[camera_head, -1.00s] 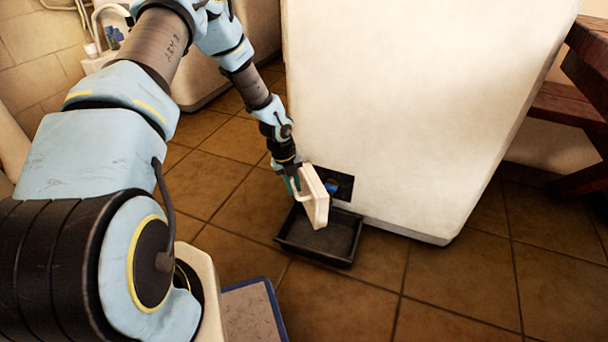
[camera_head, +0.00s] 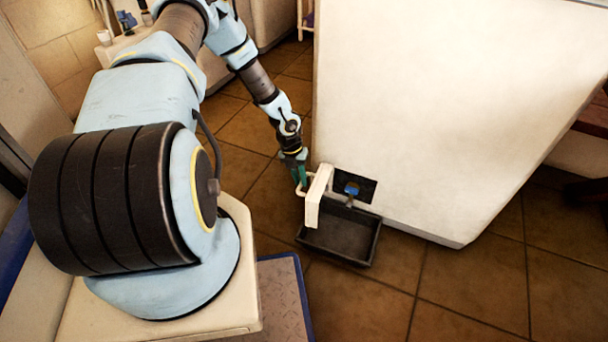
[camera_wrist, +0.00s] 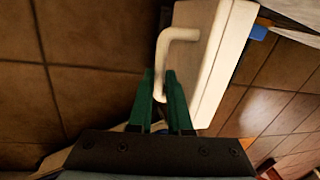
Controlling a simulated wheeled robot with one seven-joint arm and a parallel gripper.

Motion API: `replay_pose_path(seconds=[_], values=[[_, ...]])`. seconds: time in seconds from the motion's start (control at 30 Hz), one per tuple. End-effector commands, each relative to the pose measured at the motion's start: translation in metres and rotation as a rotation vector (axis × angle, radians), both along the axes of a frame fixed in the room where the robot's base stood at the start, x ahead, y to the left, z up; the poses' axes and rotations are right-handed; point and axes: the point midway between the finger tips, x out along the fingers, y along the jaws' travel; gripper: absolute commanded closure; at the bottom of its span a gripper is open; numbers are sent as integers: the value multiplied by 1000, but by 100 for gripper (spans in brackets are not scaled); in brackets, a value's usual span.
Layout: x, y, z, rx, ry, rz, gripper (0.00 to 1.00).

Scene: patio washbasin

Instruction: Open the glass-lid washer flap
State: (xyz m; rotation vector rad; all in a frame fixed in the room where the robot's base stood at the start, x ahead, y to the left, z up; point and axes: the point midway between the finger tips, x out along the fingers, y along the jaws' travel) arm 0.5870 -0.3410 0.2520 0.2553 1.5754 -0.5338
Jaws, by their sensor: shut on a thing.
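The washer (camera_head: 420,110) is a large white cabinet standing on the tiled floor in the head view. Its small white flap (camera_head: 316,196) stands swung out from the lower front, seen nearly edge-on. Beside it a dark opening (camera_head: 367,192) shows, with a blue part (camera_head: 351,188) inside. My gripper (camera_head: 300,182) is at the flap's left side, shut on the white handle. In the wrist view, the green fingers of the gripper (camera_wrist: 159,90) straddle the bent handle (camera_wrist: 180,36) of the flap (camera_wrist: 225,65). The washer's glass lid is not in view.
A black shallow tray (camera_head: 342,240) lies on the floor under the opening and flap. Dark reddish wooden furniture (camera_head: 592,118) stands at the right edge.

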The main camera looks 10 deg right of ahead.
Motion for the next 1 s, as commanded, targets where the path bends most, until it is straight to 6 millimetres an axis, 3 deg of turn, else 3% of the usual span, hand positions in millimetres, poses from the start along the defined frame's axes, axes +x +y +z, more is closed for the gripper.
replay_pose_path(seconds=[0.43,0.47,0.7,1.0], values=[[0,1,0,-1,0,-6,100],[0,1,0,-1,0,-6,81],[0,1,0,-1,0,-6,54],[0,1,2,0,0,-6,53]])
